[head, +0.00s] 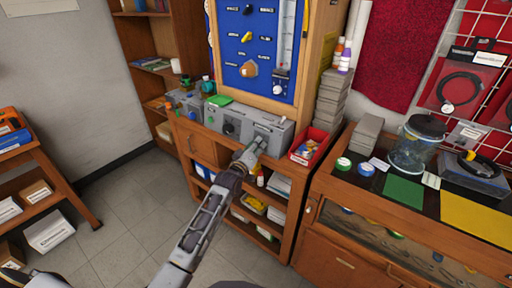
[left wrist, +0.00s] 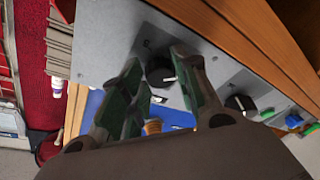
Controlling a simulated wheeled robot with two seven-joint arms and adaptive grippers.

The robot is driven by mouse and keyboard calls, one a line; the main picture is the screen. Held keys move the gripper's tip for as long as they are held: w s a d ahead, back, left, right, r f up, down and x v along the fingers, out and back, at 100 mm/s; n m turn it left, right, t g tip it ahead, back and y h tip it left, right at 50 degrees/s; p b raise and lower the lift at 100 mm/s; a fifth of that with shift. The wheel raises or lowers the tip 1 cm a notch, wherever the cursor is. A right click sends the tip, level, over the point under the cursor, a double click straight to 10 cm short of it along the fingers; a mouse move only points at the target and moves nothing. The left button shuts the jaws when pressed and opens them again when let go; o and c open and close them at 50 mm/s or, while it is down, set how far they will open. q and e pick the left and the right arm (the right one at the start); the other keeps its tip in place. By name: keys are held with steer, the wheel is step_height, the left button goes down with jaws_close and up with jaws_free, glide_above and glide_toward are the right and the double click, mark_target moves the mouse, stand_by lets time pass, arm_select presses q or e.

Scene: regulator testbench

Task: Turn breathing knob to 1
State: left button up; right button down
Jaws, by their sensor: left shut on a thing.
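My left gripper (head: 258,146) is at the front of the right-hand grey regulator box (head: 272,128) on the wooden bench. In the left wrist view, the fingers of my left gripper (left wrist: 162,76) are on both sides of a round black knob (left wrist: 159,70) on a grey panel (left wrist: 112,42) and are shut on it. The knob has a white pointer line that points to the right in that picture. A second black knob (left wrist: 240,103) with a white line is further right. The lettering by the knobs is too small to read. My right gripper is in neither view.
A second grey box (head: 228,122) with a dark knob stands to the left on the bench. A blue panel (head: 262,50) rises behind. A red bin (head: 309,146) is close on the right. A glass jar (head: 412,150) stands on the right counter.

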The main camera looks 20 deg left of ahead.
arm_select(q)
steer(key=shift+m, duration=0.5)
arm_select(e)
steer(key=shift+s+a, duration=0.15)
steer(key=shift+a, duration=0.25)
arm_select(q)
steer(key=m+h, duration=0.1)
steer(key=m, duration=0.2)
steer(key=m+h+p, duration=0.1)
steer(key=m, duration=0.3)
steer(key=m+h, duration=0.2)
steer(key=m, duration=0.2)
steer(key=shift+a+f+p, duration=0.15)
steer(key=shift+a+p, duration=0.2)
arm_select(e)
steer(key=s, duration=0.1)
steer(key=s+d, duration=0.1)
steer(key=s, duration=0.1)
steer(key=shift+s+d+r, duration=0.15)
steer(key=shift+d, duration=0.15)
